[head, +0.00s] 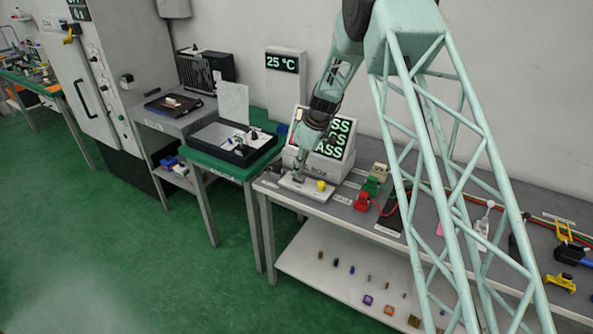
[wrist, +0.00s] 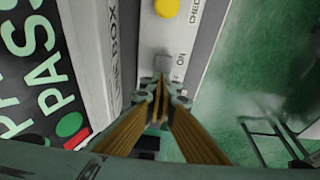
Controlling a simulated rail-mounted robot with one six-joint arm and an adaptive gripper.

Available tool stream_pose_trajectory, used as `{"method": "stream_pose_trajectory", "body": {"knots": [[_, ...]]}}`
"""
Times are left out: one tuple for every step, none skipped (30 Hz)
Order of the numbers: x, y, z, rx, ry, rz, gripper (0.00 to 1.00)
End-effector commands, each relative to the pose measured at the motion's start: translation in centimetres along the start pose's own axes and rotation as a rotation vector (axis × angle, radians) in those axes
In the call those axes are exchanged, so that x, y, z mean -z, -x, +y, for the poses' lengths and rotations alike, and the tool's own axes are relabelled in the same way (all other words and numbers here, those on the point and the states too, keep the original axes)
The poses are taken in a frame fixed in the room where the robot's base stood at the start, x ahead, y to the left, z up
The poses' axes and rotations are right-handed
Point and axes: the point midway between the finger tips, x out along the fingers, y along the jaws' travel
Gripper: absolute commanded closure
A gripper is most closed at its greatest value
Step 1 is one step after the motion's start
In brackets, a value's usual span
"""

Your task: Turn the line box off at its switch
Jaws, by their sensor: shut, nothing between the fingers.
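The line box (head: 327,169) is a white box on the grey bench, with a tilted screen (head: 338,134) reading PASS on it. A pale panel (head: 300,187) in front of it carries a yellow button (head: 321,186). In the wrist view the panel (wrist: 203,12) shows the yellow button (wrist: 167,8) at the top and a small grey switch (wrist: 161,62) beside an ON label. My gripper (wrist: 159,88) is shut and empty, its tips just below the switch in the picture. I cannot tell whether they touch it. In the head view my gripper (head: 299,176) is over the panel's left part.
Red (head: 362,201) and green (head: 371,186) blocks stand right of the panel on the bench. A green-topped table (head: 205,160) with a black tray stands to the left. A lower shelf (head: 300,262) holds several small parts. The floor in front is clear.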

Motion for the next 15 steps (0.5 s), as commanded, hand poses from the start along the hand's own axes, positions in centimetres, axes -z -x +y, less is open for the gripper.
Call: {"method": "stream_pose_trajectory", "body": {"knots": [[-0.35, -0.18, -0.07, 0.002, -0.001, -0.002, 1.00], [-0.43, -0.13, -0.07, 0.002, -0.001, -0.002, 1.00], [-0.53, -0.08, -0.06, 0.002, -0.001, -0.002, 1.00], [-0.60, -0.03, -0.05, 0.002, -0.001, -0.002, 1.00], [-0.66, 0.02, -0.04, 0.002, -0.001, -0.002, 1.00], [-0.72, 0.08, -0.03, 0.001, 0.000, -0.001, 1.00], [-0.76, 0.13, -0.02, 0.001, 0.000, -0.001, 1.00], [-0.79, 0.16, -0.01, 0.001, 0.000, -0.001, 1.00], [-0.82, 0.21, -0.01, 0.001, 0.000, -0.001, 1.00], [-0.83, 0.24, -0.01, 0.001, 0.000, -0.001, 1.00], [-0.84, 0.26, 0.00, 0.001, 0.000, -0.001, 1.00], [-0.84, 0.29, 0.00, 0.001, 0.000, 0.000, 1.00], [-0.83, 0.30, 0.00, 0.000, 0.000, 0.000, 1.00], [-0.83, 0.32, 0.00, 0.000, 0.000, 0.000, 1.00], [-0.81, 0.33, 0.01, 0.000, 0.000, 0.000, 1.00]]}}
